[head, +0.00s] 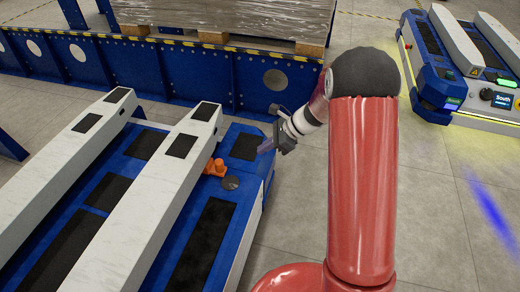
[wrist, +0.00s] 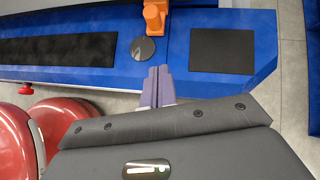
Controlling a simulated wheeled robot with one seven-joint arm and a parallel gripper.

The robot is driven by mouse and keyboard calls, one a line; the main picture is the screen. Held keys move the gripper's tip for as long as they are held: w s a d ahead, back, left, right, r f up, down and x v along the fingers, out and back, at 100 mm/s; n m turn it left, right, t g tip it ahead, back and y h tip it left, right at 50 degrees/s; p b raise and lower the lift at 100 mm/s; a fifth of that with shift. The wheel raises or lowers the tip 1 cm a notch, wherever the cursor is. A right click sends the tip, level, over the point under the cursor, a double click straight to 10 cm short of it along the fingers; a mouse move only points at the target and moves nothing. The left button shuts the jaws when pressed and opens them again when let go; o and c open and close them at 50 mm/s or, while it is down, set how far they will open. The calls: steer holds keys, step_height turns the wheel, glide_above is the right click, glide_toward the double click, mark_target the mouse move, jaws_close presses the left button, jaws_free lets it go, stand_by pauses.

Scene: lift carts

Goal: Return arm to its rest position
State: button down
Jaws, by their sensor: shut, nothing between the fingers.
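My gripper (head: 266,147) shows in the head view at the end of my red arm, over the right end of the blue lift cart (head: 252,205). In the wrist view my gripper (wrist: 159,72) has its two purple-grey fingers together, with nothing between them. The fingertips point toward the cart's deck, near a dark round disc (wrist: 143,49) and an orange fixture (wrist: 154,15). The orange fixture also shows in the head view (head: 216,167), to the left of the fingers. The fingers appear apart from both, though their height above the deck is hard to judge.
A blue frame (head: 205,78) with a wrapped pallet load (head: 240,15) stands behind the cart. A second cart (head: 435,85) with lit panels stands at the upper right. Grey floor (head: 455,210) is clear at the right. White rails (head: 150,215) run along the near cart.

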stand_by(0.4)
steer(key=s+d+r+n+h+p, duration=0.1)
steer(key=s+d+r+n+h, duration=0.1)
steer(key=s+r+n, duration=0.45)
steer(key=s+d+r+n+h+p, duration=0.1)
steer(key=s+r+n+h, duration=0.15)
steer(key=s+r, duration=0.65)
steer(key=s+d+r+n+t+h+p, duration=0.1)
steer(key=s+d+r+n+t+h, duration=0.3)
steer(key=s, duration=0.9)
steer(key=d+r+n, duration=0.3)
steer(key=r+n, duration=0.2)
steer(key=n, duration=0.1)
steer(key=shift+s+d+r+t+p, duration=0.15)
steer(key=shift+r+t+p, duration=0.1)
steer(key=shift+t+p, duration=0.15)
steer(key=shift+d+h, duration=0.1)
steer(key=shift+h, duration=0.15)
